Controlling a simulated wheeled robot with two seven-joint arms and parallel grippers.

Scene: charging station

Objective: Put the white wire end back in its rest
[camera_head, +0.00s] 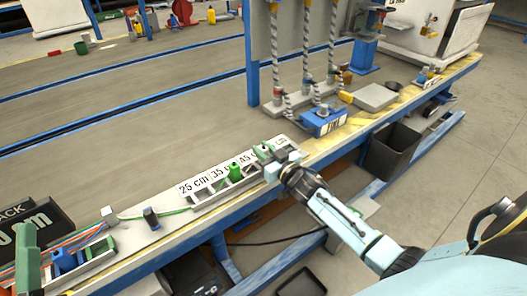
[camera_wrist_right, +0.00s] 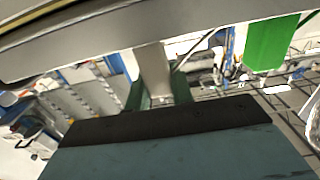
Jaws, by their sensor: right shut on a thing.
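The rest (camera_head: 200,198) is a pale rail with slots, labelled 25 cm, 35 cm and 45 cm, on the bench's near edge. My right gripper (camera_head: 272,160) is at the rail's right end. In the right wrist view, its dark green fingers (camera_wrist_right: 160,92) are shut on a pale piece, which looks like the white wire end (camera_wrist_right: 152,62). The pale piece meets a long grey bar; I cannot tell whether it is seated in a slot. A green wire end (camera_head: 235,172) stands in the rest to the left, and its green body shows in the wrist view (camera_wrist_right: 265,42). My left gripper is not in view.
A blue fixture (camera_head: 322,122) and twisted vertical cables (camera_head: 305,50) stand behind and right of the rest. A black bin (camera_head: 392,150) hangs below the bench edge. A small dark block (camera_head: 151,218) and coloured wires lie left. The conveyor surface behind is clear.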

